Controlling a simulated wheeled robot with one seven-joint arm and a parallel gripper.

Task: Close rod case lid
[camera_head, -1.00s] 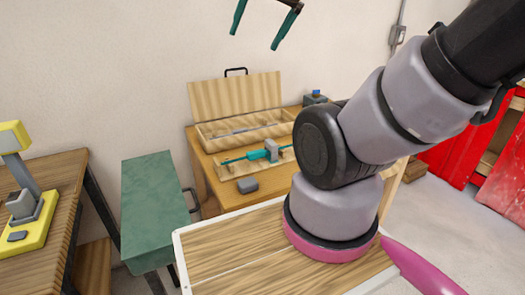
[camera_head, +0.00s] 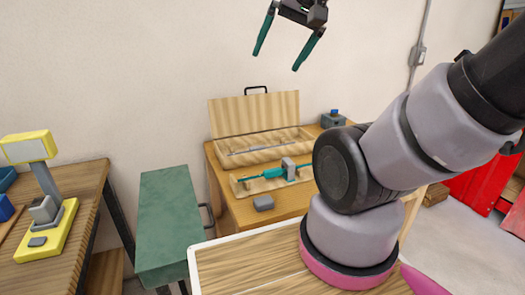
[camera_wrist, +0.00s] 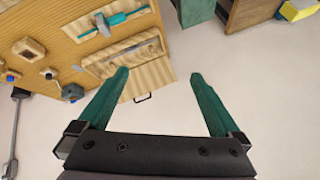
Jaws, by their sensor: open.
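The wooden rod case (camera_head: 262,149) stands on a wooden table at the back, against the wall. Its lid (camera_head: 255,113) is raised upright, with a dark handle (camera_head: 256,89) on its top edge. A thin grey rod (camera_head: 258,149) lies inside the case. My gripper (camera_head: 283,62) is high above the case, open and empty, with its teal fingers pointing down. In the wrist view my gripper (camera_wrist: 159,76) is spread wide, and the lid (camera_wrist: 146,80) with its handle (camera_wrist: 142,98) shows near the left finger. Nothing touches the lid.
A green cabinet (camera_head: 168,215) and a bench with a yellow device (camera_head: 46,235) are at left.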

